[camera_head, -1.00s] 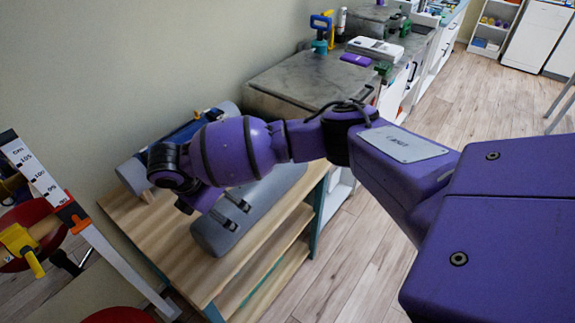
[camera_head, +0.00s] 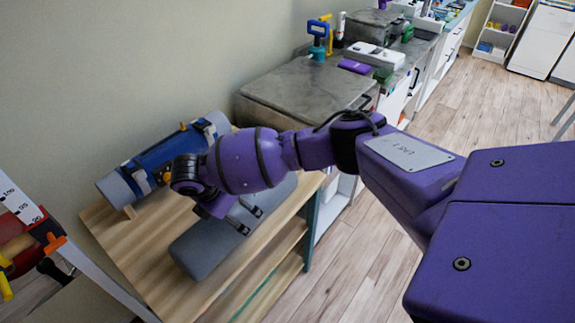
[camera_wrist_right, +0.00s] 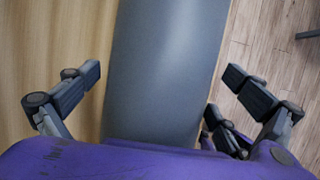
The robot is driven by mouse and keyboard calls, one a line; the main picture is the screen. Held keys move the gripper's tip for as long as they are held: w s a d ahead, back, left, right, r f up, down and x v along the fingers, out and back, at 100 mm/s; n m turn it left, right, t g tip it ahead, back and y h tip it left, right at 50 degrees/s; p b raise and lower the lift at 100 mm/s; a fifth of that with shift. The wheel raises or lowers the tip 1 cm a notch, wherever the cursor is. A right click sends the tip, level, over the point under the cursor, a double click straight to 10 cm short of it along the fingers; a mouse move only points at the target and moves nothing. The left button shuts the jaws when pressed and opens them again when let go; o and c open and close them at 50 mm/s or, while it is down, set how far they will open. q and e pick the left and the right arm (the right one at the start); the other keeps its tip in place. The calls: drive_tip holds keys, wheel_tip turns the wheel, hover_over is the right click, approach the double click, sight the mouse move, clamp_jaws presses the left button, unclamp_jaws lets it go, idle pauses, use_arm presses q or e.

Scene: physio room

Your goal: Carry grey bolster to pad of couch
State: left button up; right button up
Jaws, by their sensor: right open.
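The grey bolster (camera_head: 208,248) is a long rounded roll lying on a wooden-topped shelf unit. My right arm passes over it and hides part of it. My right gripper (camera_head: 243,216) is at the bolster, pointing down. In the right wrist view the open fingers (camera_wrist_right: 162,76) stand on either side of the bolster (camera_wrist_right: 165,60), with gaps visible between them and it. Nothing is held. I cannot make out a couch or its pad. My left gripper is not in view.
A blue roll (camera_head: 175,152) with grey ends lies behind the bolster on the wooden top (camera_head: 128,255). A grey-topped cabinet (camera_head: 305,85) stands beyond, beside a cluttered counter. A measuring board (camera_head: 20,205) stands at left. Wooden floor (camera_head: 455,110) is open at right.

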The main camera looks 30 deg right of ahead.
drive_tip(key=x, duration=0.3)
drive_tip(key=shift+s, duration=0.1)
drive_tip(key=shift+r, duration=0.2)
drive_tip(key=c, duration=1.4)
drive_tip(key=shift+c, duration=0.2)
drive_tip(key=shift+r, duration=0.2)
